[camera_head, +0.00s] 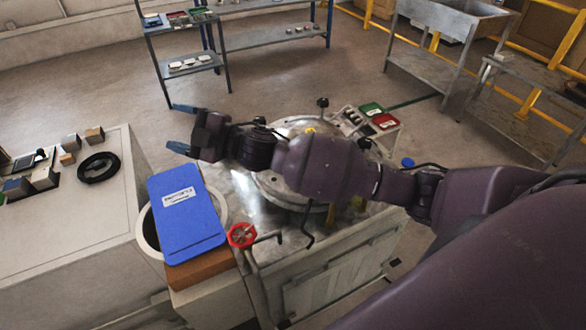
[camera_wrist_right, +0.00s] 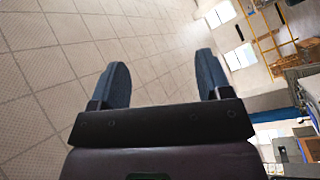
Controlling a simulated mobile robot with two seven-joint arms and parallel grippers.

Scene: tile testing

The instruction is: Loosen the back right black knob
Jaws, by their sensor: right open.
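A round metal test machine (camera_head: 290,127) stands on a bench, partly covered by my right arm. Black knobs stand around its rim: one at the back (camera_head: 322,103), one at the back left (camera_head: 260,121) and one at the right (camera_head: 365,143). My left gripper is not in view.
A blue labelled board (camera_head: 186,222) lies at the front left of the bench. A red valve handle (camera_head: 241,235) stands at the front edge. A white table (camera_head: 75,210) is at left.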

